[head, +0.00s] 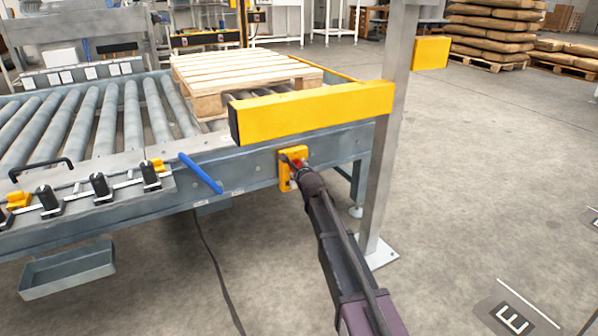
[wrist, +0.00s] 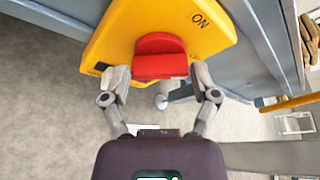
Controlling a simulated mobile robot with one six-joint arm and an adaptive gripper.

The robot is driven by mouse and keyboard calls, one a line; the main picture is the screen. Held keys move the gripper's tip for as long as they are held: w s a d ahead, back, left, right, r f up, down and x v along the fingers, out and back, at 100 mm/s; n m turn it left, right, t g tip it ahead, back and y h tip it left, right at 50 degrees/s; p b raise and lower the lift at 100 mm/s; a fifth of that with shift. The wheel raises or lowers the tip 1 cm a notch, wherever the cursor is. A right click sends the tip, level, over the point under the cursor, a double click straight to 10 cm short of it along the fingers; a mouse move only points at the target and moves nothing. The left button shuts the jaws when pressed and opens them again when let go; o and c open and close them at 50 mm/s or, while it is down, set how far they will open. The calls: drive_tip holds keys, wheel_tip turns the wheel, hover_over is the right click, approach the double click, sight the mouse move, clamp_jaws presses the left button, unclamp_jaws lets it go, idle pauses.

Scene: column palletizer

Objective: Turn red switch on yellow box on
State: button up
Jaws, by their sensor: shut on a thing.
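The yellow box (head: 291,155) is mounted on the side of the grey roller conveyor, below the long yellow bar. In the wrist view the box (wrist: 130,22) fills the top middle, with "ON" printed near its right corner. The red switch (wrist: 161,57) sticks out from its face. My gripper (wrist: 162,77) has one finger on each side of the switch and is shut on it. In the head view my gripper (head: 297,166) is at the box and partly hides the switch.
The conveyor (head: 240,165) carries a wooden pallet (head: 245,75). A yellow bar (head: 310,112) sits just above the box, joined to a grey post (head: 390,150) right of my arm. A blue lever (head: 200,173) is to the left. Open floor lies to the right.

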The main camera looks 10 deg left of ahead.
drive_tip(key=shift+a+f+n+t+h+b, duration=0.1)
drive_tip(key=shift+f+n+t+h+b, duration=0.15)
drive_tip(key=shift+n+t+b, duration=0.45)
drive_tip(key=shift+a+f+n+t+h+b, duration=0.1)
drive_tip(key=shift+n+t+h+b, duration=0.2)
drive_tip(key=shift+n+b, duration=0.7)
drive_tip(key=shift+n+t, duration=0.3)
drive_tip(key=shift+n, duration=0.5)
drive_tip(key=o, duration=1)
drive_tip(key=shift+d+r+m+g+y+p, duration=0.1)
drive_tip(key=shift+r+m+g+y+p, duration=0.15)
drive_tip(key=shift+m+g+p, duration=0.7)
drive_tip(key=shift+m+p, duration=0.45)
drive_tip(key=shift+m, duration=0.4)
